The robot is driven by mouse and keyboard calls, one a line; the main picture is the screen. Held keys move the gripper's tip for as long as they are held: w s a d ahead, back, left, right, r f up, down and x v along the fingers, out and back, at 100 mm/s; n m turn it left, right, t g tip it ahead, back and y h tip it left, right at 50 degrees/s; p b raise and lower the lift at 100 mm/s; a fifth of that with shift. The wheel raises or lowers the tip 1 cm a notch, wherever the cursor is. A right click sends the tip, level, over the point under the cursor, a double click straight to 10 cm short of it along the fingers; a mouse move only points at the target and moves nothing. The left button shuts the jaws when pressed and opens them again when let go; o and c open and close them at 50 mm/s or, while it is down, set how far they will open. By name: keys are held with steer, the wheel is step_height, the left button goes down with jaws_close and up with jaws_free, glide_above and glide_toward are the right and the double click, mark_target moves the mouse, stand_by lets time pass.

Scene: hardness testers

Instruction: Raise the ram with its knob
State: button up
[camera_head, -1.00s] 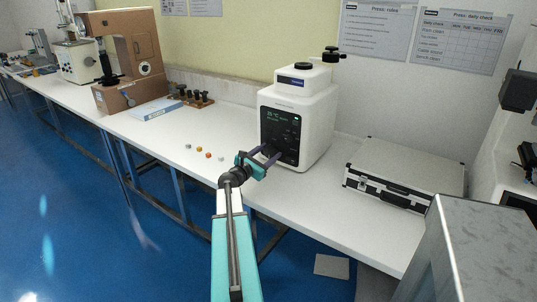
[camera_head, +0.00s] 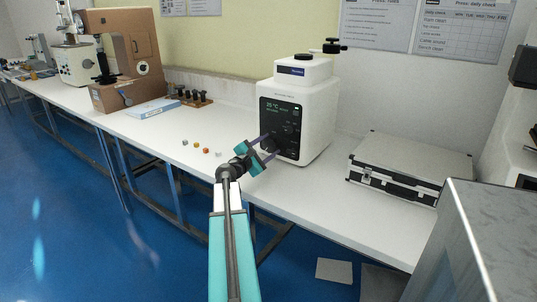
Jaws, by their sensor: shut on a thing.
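The white press (camera_head: 316,115) stands on the bench, with a dark front panel (camera_head: 283,112) that has a small lit display and several dark knobs. My gripper (camera_head: 269,147) reaches the lower left of this panel. Its purple fingers are shut on a dark knob (camera_head: 270,142) there, which they partly hide. The teal gripper body and arm come up from the bottom of the picture. The top of the press has a black cap and a dark side fitting (camera_head: 333,46). I cannot make out the ram.
Several small coloured pieces (camera_head: 205,150) lie on the bench left of my gripper. A silver case (camera_head: 410,165) stands to the right, and a grey metal box (camera_head: 475,240) is at the front right. A brown tester (camera_head: 118,45) and a rack (camera_head: 190,97) stand further left.

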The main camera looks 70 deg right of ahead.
steer(key=m+b, duration=0.3)
steer(key=b, duration=0.1)
steer(key=f+m+b, duration=0.1)
steer(key=m+b, duration=0.2)
steer(key=b, duration=0.1)
steer(key=shift+s, duration=0.1)
steer(key=m+b, duration=0.3)
steer(key=shift+r, duration=0.1)
steer(key=shift+b, duration=0.4)
steer(key=shift+r+m, duration=0.1)
steer(key=shift+m, duration=0.2)
steer(key=o, duration=1.1)
steer(key=shift+c, duration=0.2)
steer(key=shift+a, duration=0.15)
steer(key=p+v, duration=0.1)
steer(key=v, duration=1.2)
steer(key=shift+a+p, duration=0.3)
steer(key=shift+p, duration=0.1)
